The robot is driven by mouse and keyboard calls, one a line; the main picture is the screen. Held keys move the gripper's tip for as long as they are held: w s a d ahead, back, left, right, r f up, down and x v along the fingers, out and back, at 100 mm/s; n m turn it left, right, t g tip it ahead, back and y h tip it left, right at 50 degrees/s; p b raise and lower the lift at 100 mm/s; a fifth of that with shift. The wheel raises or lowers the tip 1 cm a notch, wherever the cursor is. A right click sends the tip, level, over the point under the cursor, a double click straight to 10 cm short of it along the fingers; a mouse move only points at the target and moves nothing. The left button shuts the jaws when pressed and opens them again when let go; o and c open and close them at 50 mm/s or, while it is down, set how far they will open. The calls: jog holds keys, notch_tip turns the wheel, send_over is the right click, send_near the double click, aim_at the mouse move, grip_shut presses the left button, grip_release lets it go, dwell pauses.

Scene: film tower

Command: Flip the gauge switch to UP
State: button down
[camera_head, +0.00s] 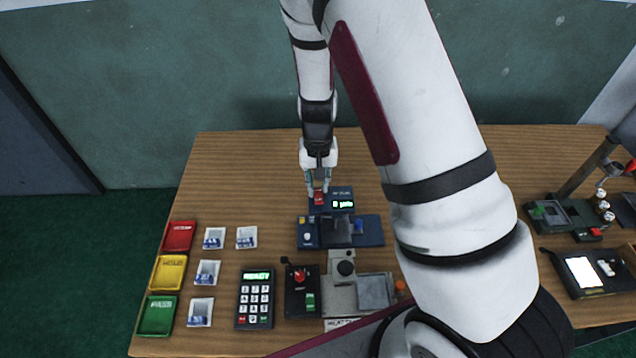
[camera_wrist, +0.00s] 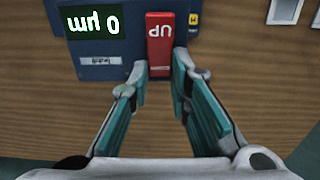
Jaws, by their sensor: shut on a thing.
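The gauge (camera_head: 340,193) is a dark blue box with a green-lit display reading 0 µm, in the middle of the table. Its red switch (camera_head: 319,198) is at its left side. In the wrist view the switch (camera_wrist: 160,40) carries the white word UP, seen upside down, next to the display (camera_wrist: 93,22). My gripper (camera_head: 318,188) reaches down at the back of the gauge. In the wrist view its fingertips (camera_wrist: 160,72) are on either side of the near end of the red switch, shut on it. The exact contact faces are partly hidden.
In front of the gauge are a blue base (camera_head: 370,232), a keypad (camera_head: 255,298) reading READY and a black control box (camera_head: 301,291). Red, yellow and green trays (camera_head: 157,314) stand at the left. My arm hides the table right of the gauge.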

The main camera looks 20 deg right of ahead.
jog(key=shift+s+r+t+p, duration=0.2)
jog(key=shift+s+t+p, duration=0.15)
jog(key=shift+t+p, duration=0.4)
jog(key=shift+s+a+r+t+h+p, duration=0.1)
jog(key=shift+s+t+h+p, duration=0.2)
jog(key=shift+t+p, duration=0.4)
jog(key=shift+s+r+t+h+p, duration=0.1)
jog(key=shift+t+h+p, duration=0.3)
jog(key=shift+t+p, duration=0.25)
jog(key=shift+w, duration=0.1)
jog(key=shift+t, duration=0.3)
jog(key=shift+w, duration=0.1)
jog(key=c, duration=1.5)
grip_release()
